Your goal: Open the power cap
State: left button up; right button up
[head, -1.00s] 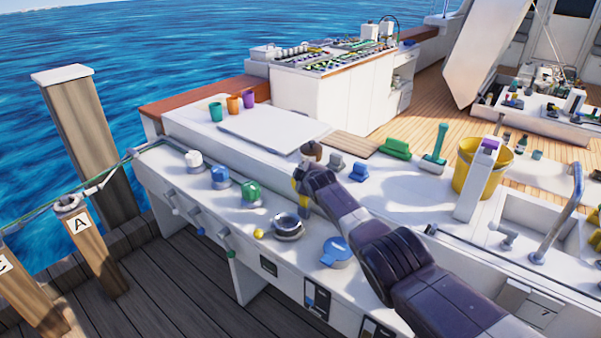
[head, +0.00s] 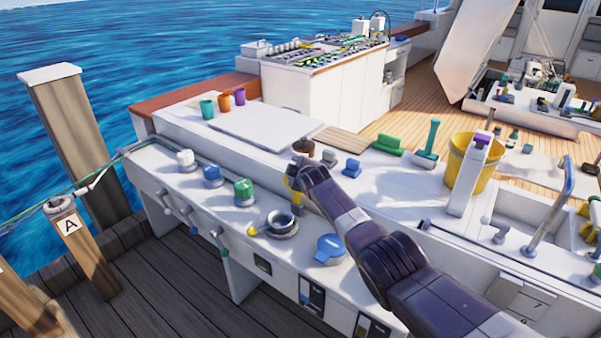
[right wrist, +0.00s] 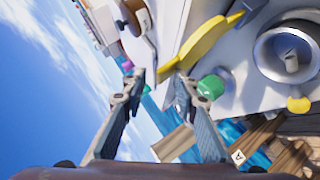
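A round metal socket (head: 282,225) with a raised ring and a small yellow knob (head: 252,231) sits on the white console's front ledge. It also shows at the right of the right wrist view (right wrist: 290,52). A flat blue round cap (head: 329,246) lies closed on the ledge to its right. I cannot tell which of these is the power cap. My right gripper (right wrist: 160,78) is open and empty, with its fingers apart. In the head view it is behind the socket, beside a yellow curved handle (right wrist: 205,42), apparently not gripping it. My left gripper is not in view.
White (head: 185,158), blue (head: 212,175) and green (head: 243,191) knobs line the ledge to the left. Cups, a white board (head: 262,125), a green brush (head: 428,145) and a yellow bucket (head: 470,165) stand behind. Levers hang on the front face.

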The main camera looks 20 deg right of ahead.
jog(key=shift+s+d+f, duration=0.1)
jog(key=shift+d, duration=0.25)
jog(key=v, duration=1.1)
jog(key=shift+s+a+r, duration=0.25)
jog(key=shift+s+r, duration=0.05)
jog(key=shift+r, duration=0.05)
